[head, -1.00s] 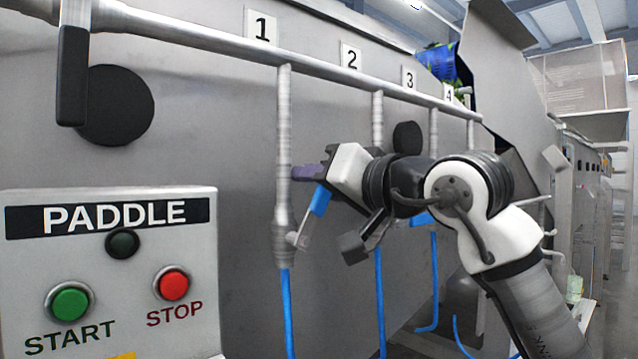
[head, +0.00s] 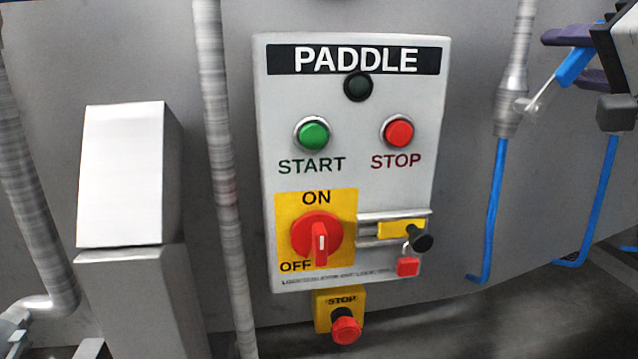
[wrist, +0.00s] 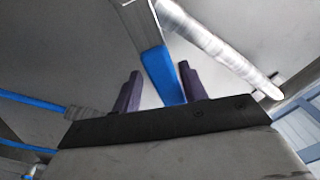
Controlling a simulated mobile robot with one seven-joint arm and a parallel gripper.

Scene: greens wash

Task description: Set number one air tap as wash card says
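The number one air tap (head: 510,108) is at the upper right of the head view, low on its vertical pipe, with a blue hose below it. Its lever slants up to the right and ends in a blue sleeve (head: 574,66). My gripper (head: 563,58) is at the right edge, its purple fingers on either side of the sleeve. In the wrist view the sleeve (wrist: 162,72) lies between the open fingers (wrist: 159,72), with gaps showing at both sides. Contact cannot be told. The number plates and the wash card are not in view now.
The PADDLE panel (head: 352,165) with start and stop buttons fills the middle of the head view. A yellow-backed stop button (head: 340,315) is below it. A grey box (head: 128,175) and pipes stand at left. Another blue hose (head: 598,195) hangs right of tap one's.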

